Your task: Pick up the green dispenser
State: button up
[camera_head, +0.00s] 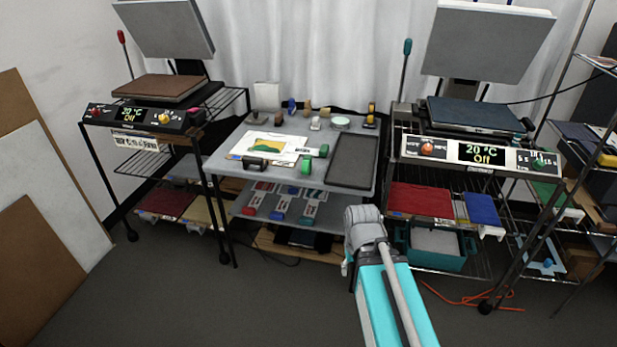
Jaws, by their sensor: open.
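A small green item (307,166) stands near the front edge of the middle grey table, just left of the dark tray. A second item with a green end (324,150) lies a little behind it, beside white sheets. On the shelf below, a green-tipped item (306,221) lies to the right of similar red-tipped and blue-tipped ones. I cannot tell from their shapes which of these is the green dispenser. My teal arm reaches up from the bottom, and its grey joint is in front of the right table leg. My gripper's fingers do not show.
The middle table (225,160) also holds a dark tray (353,160), white sheets with a green-yellow print (268,145) and several small items at the back. Heat presses stand left (155,88) and right (470,113). An orange cable (465,301) lies on the floor.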

aim_at(307, 167)
jog(key=k, duration=0.95)
jog(key=u, duration=1.1)
jog(key=i, duration=2.15)
jog(key=z, duration=0.05)
